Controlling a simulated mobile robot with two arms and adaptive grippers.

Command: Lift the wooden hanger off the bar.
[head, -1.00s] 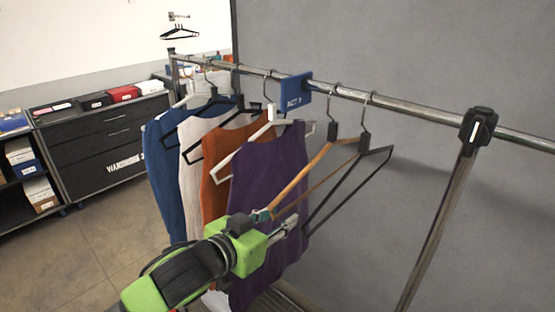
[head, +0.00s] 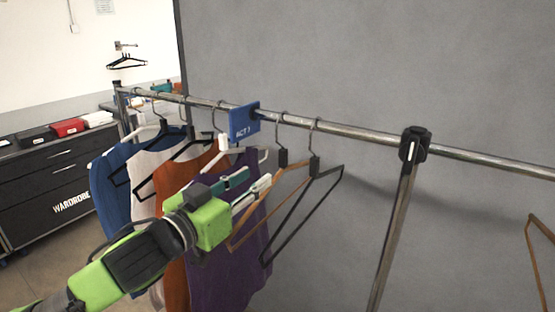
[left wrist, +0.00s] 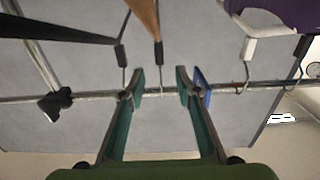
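The wooden hanger (head: 283,158), tan with a dark collar, hangs empty from the metal bar (head: 350,134) by its hook. A bare black hanger (head: 333,172) hangs just right of it. My left gripper (head: 259,178) is below the bar, beside the wooden hanger and in front of the purple garment. In the left wrist view the gripper (left wrist: 160,84) is open, and its teal fingers stand on either side of the wooden hanger's (left wrist: 147,13) collar and hook. I cannot tell whether either finger touches it. My right gripper is out of view.
A blue sign (head: 245,122) clips to the bar close left of the fingers. A purple garment (head: 225,270) and several others hang to the left. A black clamp (head: 414,145) tops the upright post. Another brown hanger (head: 541,240) shows at the right edge.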

